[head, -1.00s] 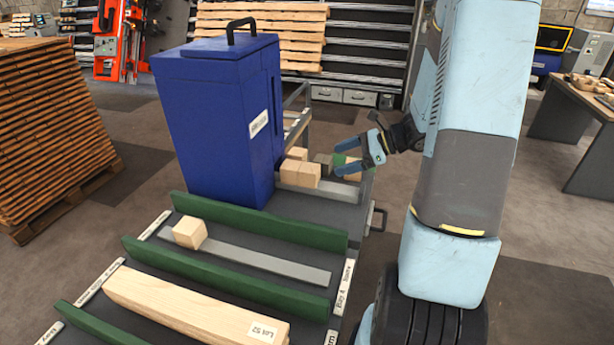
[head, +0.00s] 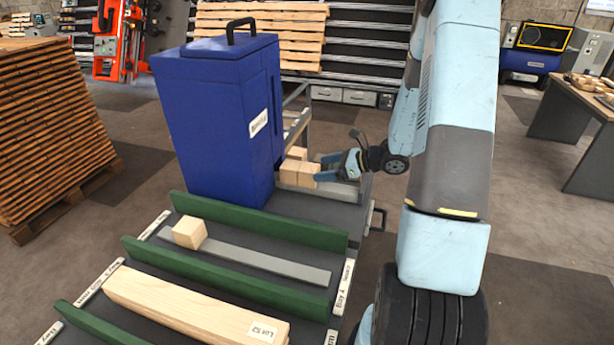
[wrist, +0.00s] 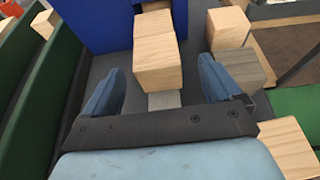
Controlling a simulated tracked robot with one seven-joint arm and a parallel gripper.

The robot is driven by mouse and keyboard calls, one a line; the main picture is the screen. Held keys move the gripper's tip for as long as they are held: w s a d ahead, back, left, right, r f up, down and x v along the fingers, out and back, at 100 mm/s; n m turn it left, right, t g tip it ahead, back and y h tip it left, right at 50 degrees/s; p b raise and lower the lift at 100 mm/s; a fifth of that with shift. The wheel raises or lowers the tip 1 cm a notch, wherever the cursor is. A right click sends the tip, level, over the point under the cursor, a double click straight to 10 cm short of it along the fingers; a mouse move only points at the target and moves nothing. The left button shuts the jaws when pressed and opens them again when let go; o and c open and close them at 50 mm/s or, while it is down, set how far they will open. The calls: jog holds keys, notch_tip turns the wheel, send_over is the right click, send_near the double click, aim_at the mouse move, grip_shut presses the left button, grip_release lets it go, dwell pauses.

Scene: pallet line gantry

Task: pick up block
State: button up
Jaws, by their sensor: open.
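Several pale wooden blocks (head: 288,172) stand close together beside the blue bin, partly hidden by it in the head view. My gripper (head: 320,168) is open at their right side. In the wrist view the open fingers of my gripper (wrist: 161,66) point toward a wooden block (wrist: 157,65), with a finger to each side of it; I cannot tell whether they touch it. Another block (wrist: 151,24) sits beyond it, against the bin. A block (wrist: 228,28) and a greyer block (wrist: 245,65) lie by the right finger. A separate block (head: 189,233) rests in a nearer lane.
The tall blue bin (head: 222,120) stands left of the blocks. Green dividers (head: 262,222) separate lanes on the dark table. A long timber (head: 190,305) lies in the nearest lane. Another pale block (wrist: 288,148) is at the wrist view's lower right.

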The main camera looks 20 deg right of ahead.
aim_at(318, 170)
jog(key=shift+x, duration=2.7)
jog(key=shift+s+f, duration=0.1)
jog(key=shift+c, duration=0.3)
jog(key=c, duration=1)
